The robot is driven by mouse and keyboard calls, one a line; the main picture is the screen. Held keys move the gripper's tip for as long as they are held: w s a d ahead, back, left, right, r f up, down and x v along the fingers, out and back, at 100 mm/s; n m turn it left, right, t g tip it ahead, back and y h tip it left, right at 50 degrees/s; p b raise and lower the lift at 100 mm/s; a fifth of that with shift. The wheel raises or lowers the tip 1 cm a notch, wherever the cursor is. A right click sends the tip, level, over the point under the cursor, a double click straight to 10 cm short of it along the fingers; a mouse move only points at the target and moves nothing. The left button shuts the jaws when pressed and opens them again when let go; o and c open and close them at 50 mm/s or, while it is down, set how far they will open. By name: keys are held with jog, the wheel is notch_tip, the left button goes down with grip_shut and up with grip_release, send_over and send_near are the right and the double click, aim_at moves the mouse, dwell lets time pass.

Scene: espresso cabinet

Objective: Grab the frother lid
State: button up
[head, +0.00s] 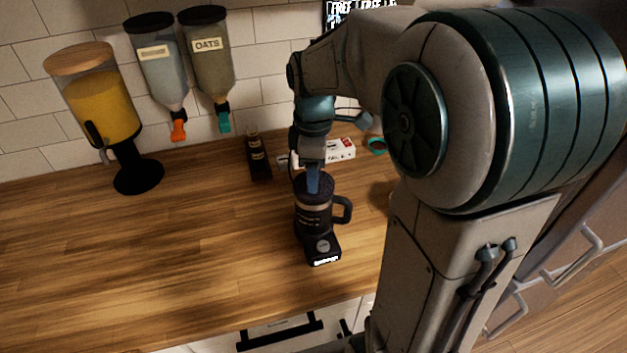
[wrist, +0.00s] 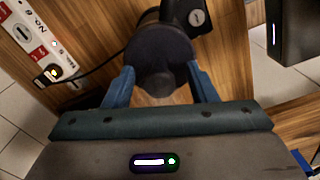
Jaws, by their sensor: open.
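The milk frother (head: 316,218) stands upright on the wooden counter, a dark jug with a side handle and a base with a round knob. Its dark lid (head: 324,186) is on top, and my gripper (head: 313,182) is right over it, pointing down. In the wrist view the lid (wrist: 158,52) with its round centre knob lies between the two blue fingers of my gripper (wrist: 160,88). The fingers are apart, one on each side of the knob. I cannot tell whether they touch the lid.
A white power strip (head: 340,151) and a small dark bottle (head: 257,156) stand behind the frother. A juice dispenser (head: 97,100) stands at the left, and two cereal dispensers (head: 155,60) hang on the tiled wall. The counter left of the frother is clear.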

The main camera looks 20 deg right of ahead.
grip_shut()
jog(key=shift+r, duration=0.15)
